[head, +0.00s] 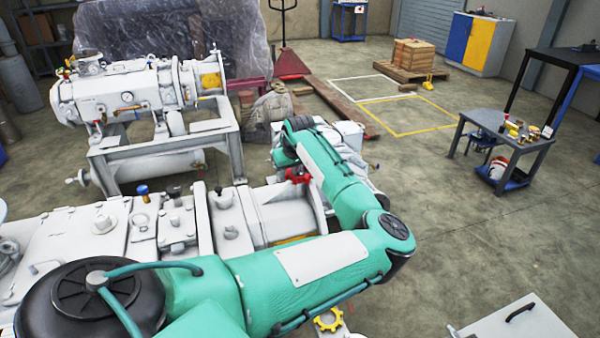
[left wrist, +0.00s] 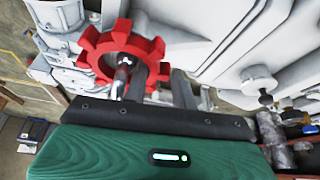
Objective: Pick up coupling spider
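A red, toothed coupling spider (left wrist: 88,42) is in the left wrist view, upright against the grey machine. It also shows as a small red patch in the head view (head: 298,174), partly hidden by my arm. My left gripper (left wrist: 160,80) is at the spider, with its two dark fingers apart. One finger overlaps the ring's opening and the other is right of the rim, with a gap visible beside it. A metallic shaft end shows in the ring's opening. A yellow toothed ring (head: 328,320) is at the bottom of the head view. My right gripper is not in view.
A large grey machine (head: 240,215) lies beneath and behind my left arm. Another pump on a stand (head: 130,95) is at the back left. A small table with parts (head: 540,135) stands at the right. A white surface with a black handle (head: 525,325) is at lower right.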

